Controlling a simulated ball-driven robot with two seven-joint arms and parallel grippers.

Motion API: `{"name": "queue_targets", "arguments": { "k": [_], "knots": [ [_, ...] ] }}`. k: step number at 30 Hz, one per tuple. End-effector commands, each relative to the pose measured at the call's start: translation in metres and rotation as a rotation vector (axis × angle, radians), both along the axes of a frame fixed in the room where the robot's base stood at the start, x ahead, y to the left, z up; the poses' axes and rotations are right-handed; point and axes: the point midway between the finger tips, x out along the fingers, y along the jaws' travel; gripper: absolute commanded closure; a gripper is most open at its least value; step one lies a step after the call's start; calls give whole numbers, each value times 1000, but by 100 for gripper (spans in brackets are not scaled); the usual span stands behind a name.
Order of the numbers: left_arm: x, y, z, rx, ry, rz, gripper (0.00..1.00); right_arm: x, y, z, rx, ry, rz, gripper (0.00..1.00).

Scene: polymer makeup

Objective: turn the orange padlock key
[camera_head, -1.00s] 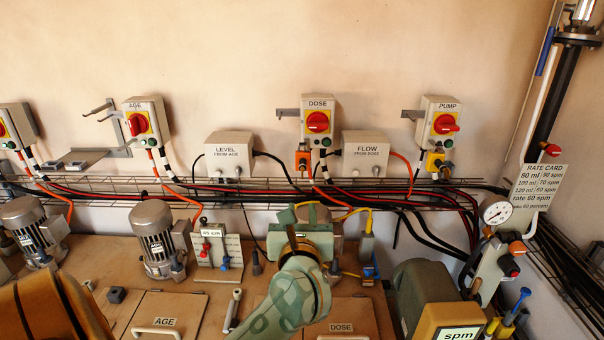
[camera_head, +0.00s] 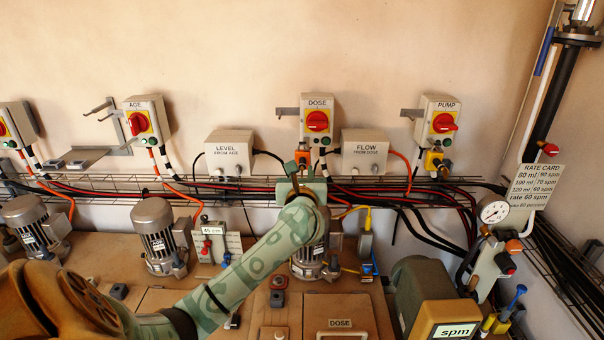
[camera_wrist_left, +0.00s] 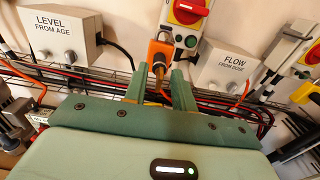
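The orange padlock (camera_head: 303,157) hangs at the bottom of the DOSE switch box (camera_head: 318,121), under its red knob. It also shows in the left wrist view (camera_wrist_left: 161,50), with its key (camera_wrist_left: 158,72) sticking out below. My left gripper (camera_head: 302,172) is raised just under the padlock, pointing up at it. In the left wrist view its two green fingers (camera_wrist_left: 159,82) stand apart, one on each side of the key's line. I cannot tell whether they touch the key. My right gripper is not in view.
The LEVEL box (camera_head: 230,152) and FLOW box (camera_head: 365,153) flank the padlock. A wire cable tray (camera_head: 110,182) with red and black cables runs behind my gripper. A yellow padlock (camera_head: 434,161) hangs under the PUMP box (camera_head: 438,118). Motors and hatches fill the bench below.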

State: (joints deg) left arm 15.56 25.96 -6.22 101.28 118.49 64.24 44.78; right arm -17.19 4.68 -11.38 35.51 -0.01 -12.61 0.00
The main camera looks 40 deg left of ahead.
Motion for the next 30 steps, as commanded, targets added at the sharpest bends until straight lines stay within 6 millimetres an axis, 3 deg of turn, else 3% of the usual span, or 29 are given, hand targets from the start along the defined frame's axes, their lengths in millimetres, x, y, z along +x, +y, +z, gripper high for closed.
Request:
{"name": "queue_targets", "arguments": {
  "k": [4,7,20,30],
  "knots": [
    [0,0,0,0,0,0,74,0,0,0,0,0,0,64],
    [0,0,0,1,-1,0,100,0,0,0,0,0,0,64],
    [0,0,1,16,14,0,100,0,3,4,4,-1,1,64],
    [0,-1,5,160,135,0,100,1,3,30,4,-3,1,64]
  ]
}}
